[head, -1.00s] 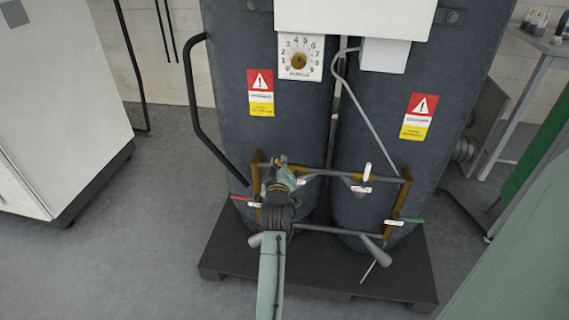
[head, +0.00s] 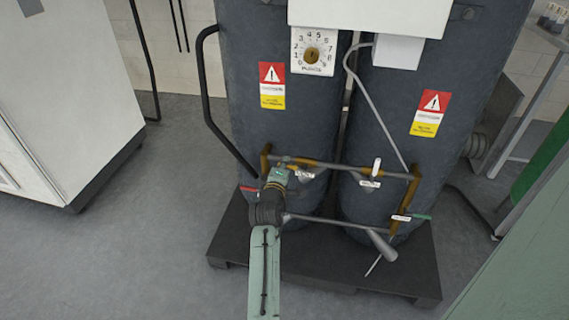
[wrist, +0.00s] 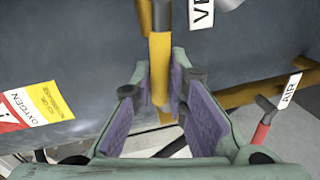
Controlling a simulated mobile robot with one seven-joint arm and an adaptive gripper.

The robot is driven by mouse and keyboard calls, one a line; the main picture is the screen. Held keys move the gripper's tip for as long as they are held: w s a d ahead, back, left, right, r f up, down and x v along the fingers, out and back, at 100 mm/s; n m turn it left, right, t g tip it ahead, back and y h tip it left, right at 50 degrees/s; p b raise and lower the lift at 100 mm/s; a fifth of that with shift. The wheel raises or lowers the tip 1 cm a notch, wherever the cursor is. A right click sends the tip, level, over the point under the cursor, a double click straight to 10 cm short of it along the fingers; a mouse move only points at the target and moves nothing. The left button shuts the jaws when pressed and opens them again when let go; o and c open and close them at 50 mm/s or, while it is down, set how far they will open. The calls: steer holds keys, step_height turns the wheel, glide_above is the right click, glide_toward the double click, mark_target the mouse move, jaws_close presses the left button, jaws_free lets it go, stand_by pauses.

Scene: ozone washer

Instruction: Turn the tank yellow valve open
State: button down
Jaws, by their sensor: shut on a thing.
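The yellow valve handle (wrist: 159,70) stands upright in the wrist view, below a dark collar. The purple-padded fingers of my gripper (wrist: 160,88) are on either side of its lower part, shut on it. In the head view my gripper (head: 276,176) is at the left end of the upper pipe, in front of the left dark tank (head: 285,130). The yellow handle cannot be made out there, behind my gripper.
A red handle (wrist: 264,124) beside an AIR label is right of my gripper in the wrist view. In the head view, a white handle (head: 376,165) and a green handle (head: 420,217) are on the right pipes. A black bent rail (head: 205,95) stands at left.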

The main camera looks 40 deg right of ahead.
steer(key=shift+f, duration=0.1)
stand_by(0.3)
steer(key=c, duration=1.6)
jaws_free()
steer(key=shift+o, duration=0.2)
steer(key=v, duration=1.2)
